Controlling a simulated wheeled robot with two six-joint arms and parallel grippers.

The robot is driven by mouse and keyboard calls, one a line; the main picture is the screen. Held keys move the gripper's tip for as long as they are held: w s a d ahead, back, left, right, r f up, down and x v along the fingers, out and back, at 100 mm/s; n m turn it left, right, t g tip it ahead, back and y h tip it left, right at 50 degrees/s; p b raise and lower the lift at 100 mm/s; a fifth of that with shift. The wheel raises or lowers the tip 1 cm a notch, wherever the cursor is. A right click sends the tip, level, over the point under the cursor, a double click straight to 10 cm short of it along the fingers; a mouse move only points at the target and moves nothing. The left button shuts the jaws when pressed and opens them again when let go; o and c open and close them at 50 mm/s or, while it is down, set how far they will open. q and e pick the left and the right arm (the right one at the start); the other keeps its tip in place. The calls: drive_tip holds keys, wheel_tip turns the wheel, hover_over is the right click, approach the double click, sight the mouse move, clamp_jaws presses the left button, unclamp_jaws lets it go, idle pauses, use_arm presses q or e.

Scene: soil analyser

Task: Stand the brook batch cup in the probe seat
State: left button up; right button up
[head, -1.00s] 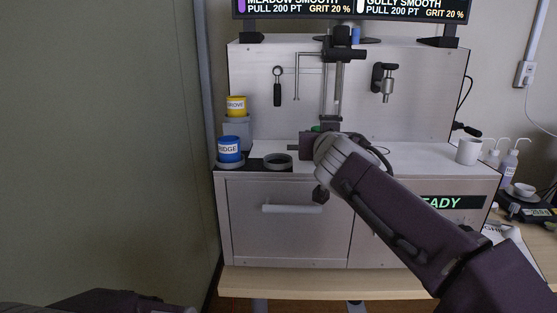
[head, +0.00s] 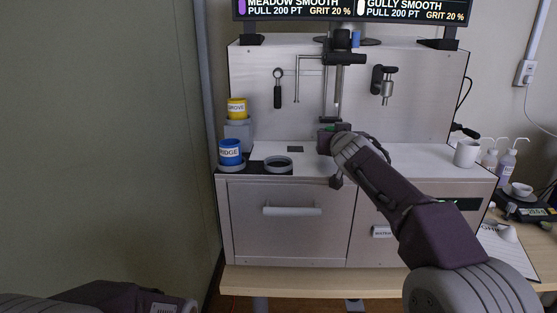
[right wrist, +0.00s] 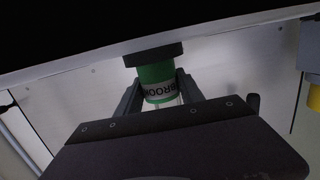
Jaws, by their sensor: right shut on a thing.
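The brook batch cup is green with a white BROOK label, and it shows in the right wrist view (right wrist: 156,80). My right gripper (right wrist: 160,95) is shut on it, one finger on each side. That view is upside down; a dark block (right wrist: 153,55) lies directly at the cup's base end, perhaps the probe seat. I cannot tell whether they touch. In the head view my right gripper (head: 328,141) is at the back of the worktop, below the probe column (head: 338,85). Only a sliver of green shows there. My left gripper is out of view; only its arm shows at lower left.
The blue RIDGE cup (head: 231,151) stands at the left, with the yellow GROVE cup (head: 237,107) on a grey stand behind it. An empty grey ring (head: 278,164) and a small dark square (head: 295,149) lie left of my gripper. A white mug (head: 466,153) stands at the right.

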drive_tip(key=shift+f, duration=0.1)
drive_tip(key=o, duration=1.5)
drive_tip(key=shift+c, duration=0.2)
drive_tip(key=shift+s, duration=0.15)
drive_tip(key=s+b, duration=0.2)
drive_tip(key=s, duration=0.1)
drive_tip(key=s+b, duration=0.1)
drive_tip(key=shift+s+a+f+b, duration=0.1)
drive_tip(key=shift+s+f+b, duration=0.2)
drive_tip(key=shift+f+b, duration=0.05)
drive_tip(key=s, duration=0.1)
drive_tip(key=s+b, duration=0.1)
drive_tip(key=s, duration=0.2)
drive_tip(key=shift+r, duration=0.3)
drive_tip(key=shift+s, duration=0.15)
drive_tip(key=shift+r, duration=0.1)
